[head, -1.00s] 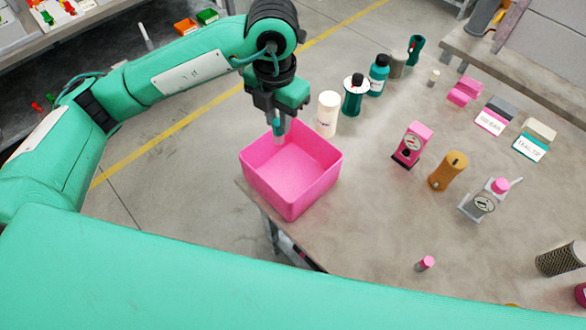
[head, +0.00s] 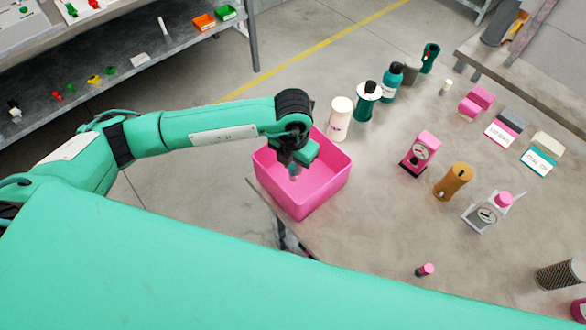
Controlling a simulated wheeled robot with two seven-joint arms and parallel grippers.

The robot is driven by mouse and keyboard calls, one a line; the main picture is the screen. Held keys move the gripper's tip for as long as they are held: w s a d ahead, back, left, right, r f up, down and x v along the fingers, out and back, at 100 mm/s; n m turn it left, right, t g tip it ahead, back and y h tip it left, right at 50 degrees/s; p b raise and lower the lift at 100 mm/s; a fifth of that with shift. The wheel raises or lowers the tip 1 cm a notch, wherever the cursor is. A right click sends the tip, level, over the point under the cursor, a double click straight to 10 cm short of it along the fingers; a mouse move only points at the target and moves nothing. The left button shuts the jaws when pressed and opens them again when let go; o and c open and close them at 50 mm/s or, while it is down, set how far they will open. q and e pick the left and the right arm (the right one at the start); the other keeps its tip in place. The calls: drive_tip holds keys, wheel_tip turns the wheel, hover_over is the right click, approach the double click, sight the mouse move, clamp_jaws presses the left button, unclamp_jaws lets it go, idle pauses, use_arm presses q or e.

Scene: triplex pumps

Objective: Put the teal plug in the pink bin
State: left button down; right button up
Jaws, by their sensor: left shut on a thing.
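The pink bin (head: 318,200) stands open at the table's left edge. My left gripper (head: 293,166) points down over the bin's opening. It is shut on the teal plug (head: 293,174), of which only a small part shows below the fingers. The plug's lower end appears to be inside the bin's walls; I cannot tell whether it touches the floor. My right gripper is not in view.
A white bottle (head: 340,119) stands close behind the bin, with teal bottles (head: 366,103) beyond. A pink gauge block (head: 420,153), an orange cylinder (head: 454,182) and a grey gauge unit (head: 488,212) stand to the right.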

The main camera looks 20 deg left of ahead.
sight(293, 172)
use_arm(q)
wheel_tip(293, 172, down, 4)
drive_tip(key=shift+r+p, duration=0.25)
drive_tip(key=shift+p, duration=0.2)
drive_tip(key=shift+f, duration=0.3)
drive_tip(key=shift+f, duration=0.1)
drive_tip(key=shift+f+b, duration=0.15)
drive_tip(key=shift+b, duration=0.15)
drive_tip(key=c, duration=1.3)
unclamp_jaws()
drive_tip(key=shift+o, duration=0.2)
